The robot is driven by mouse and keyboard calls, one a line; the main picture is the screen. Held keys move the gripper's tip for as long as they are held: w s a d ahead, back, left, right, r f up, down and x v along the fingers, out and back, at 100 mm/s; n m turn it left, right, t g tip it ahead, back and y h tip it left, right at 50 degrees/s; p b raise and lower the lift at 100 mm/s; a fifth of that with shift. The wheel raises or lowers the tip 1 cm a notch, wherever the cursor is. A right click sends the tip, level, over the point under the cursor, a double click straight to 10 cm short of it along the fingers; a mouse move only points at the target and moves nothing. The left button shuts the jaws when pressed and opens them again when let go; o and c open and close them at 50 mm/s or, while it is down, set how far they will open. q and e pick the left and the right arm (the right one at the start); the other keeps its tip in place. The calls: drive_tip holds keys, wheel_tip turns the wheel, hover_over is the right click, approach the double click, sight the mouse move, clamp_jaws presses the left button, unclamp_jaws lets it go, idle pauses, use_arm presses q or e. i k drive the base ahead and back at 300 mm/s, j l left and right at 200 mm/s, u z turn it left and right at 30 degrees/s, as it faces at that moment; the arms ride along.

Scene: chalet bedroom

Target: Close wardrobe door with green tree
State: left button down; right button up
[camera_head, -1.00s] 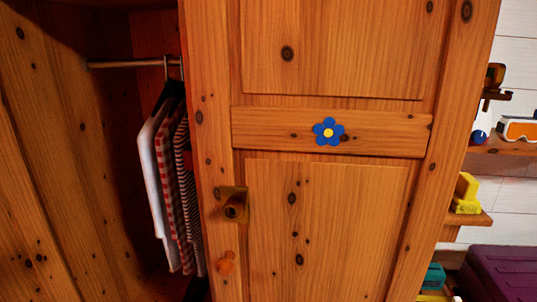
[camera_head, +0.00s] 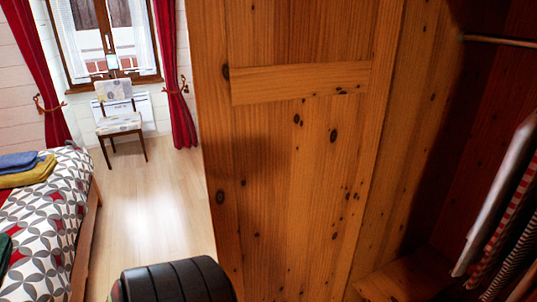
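An open wardrobe door (camera_head: 290,170) of knotty orange wood fills the middle of the head view. It stands swung out, with a plain face towards me and its free edge at the left. No green tree shows on this face; its other face is hidden. To its right is the open wardrobe interior (camera_head: 475,130), with a hanging rail (camera_head: 500,41) and white and red-striped clothes (camera_head: 510,210). A dark ribbed part, apparently of my arm, shows at the bottom, left of centre. Neither gripper is in view.
Free wooden floor (camera_head: 160,205) lies left of the door. A bed (camera_head: 50,220) with a patterned cover is at the left. A chair (camera_head: 120,120) stands by the window (camera_head: 108,40), between red curtains (camera_head: 176,80).

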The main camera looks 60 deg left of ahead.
sight(291, 98)
drive_tip(key=j, duration=0.45)
drive_tip(key=k+j+z, duration=0.15)
drive_tip(key=j, duration=0.8)
drive_tip(key=k+j+z, duration=0.15)
drive_tip(key=j, duration=0.3)
drive_tip(key=k+j, duration=0.1)
drive_tip(key=j, duration=0.35)
drive_tip(key=k+j+z, duration=0.15)
drive_tip(key=j, duration=0.3)
drive_tip(key=k+j, duration=0.1)
drive_tip(key=j, duration=0.35)
drive_tip(key=k+j+z, duration=0.15)
drive_tip(key=j, duration=0.3)
drive_tip(key=k, duration=0.15)
